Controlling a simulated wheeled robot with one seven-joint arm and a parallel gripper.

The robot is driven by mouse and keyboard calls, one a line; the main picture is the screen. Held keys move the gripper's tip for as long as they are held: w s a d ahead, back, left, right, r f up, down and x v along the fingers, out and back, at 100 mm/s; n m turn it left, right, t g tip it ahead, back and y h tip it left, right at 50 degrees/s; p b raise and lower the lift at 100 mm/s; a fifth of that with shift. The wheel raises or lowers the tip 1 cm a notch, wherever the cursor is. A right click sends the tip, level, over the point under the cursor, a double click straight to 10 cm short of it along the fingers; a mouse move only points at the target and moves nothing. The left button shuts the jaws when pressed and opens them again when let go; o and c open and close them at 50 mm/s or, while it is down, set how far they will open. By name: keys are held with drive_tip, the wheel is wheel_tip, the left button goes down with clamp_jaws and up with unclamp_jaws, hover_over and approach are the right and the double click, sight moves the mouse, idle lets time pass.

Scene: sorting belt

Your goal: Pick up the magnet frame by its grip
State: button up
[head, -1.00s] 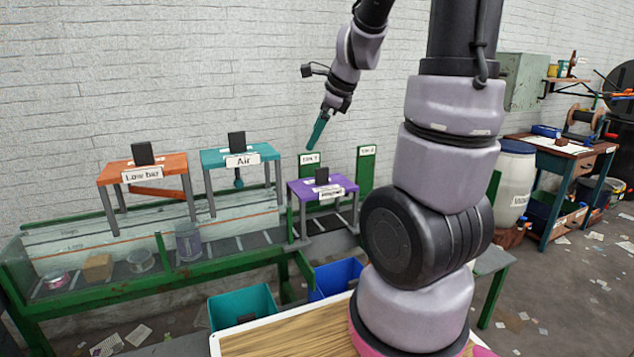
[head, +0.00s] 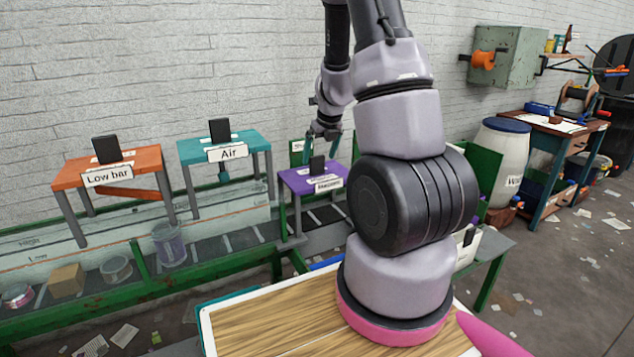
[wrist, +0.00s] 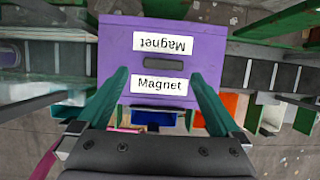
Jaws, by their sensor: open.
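The magnet frame (head: 300,185) is a small purple-topped stand on grey legs, over the belt in the head view. Its black upright grip (head: 317,166) rises from the top. My gripper (head: 322,139) is above the frame, pointing down, with its teal fingers apart and empty. In the wrist view the purple top (wrist: 210,70) carries two "Magnet" labels, and the grip (wrist: 165,63) shows end-on as a dark bar between them. My gripper (wrist: 163,77) has a finger on either side of the bar's line, slightly nearer the picture's bottom. The height gap is hard to tell.
The orange "Low bar" stand (head: 140,163) and teal "Air" stand (head: 188,150) are to the left along the green-framed belt (head: 140,262). A jar (head: 169,245) and a brown box (head: 66,281) sit on the belt. A green panel (head: 484,175) stands at right.

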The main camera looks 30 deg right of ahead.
sight(318, 160)
drive_tip(key=shift+x, duration=2.55)
drive_tip(key=shift+w+d+r, duration=0.1)
drive_tip(key=shift+w+d, duration=0.1)
clamp_jaws()
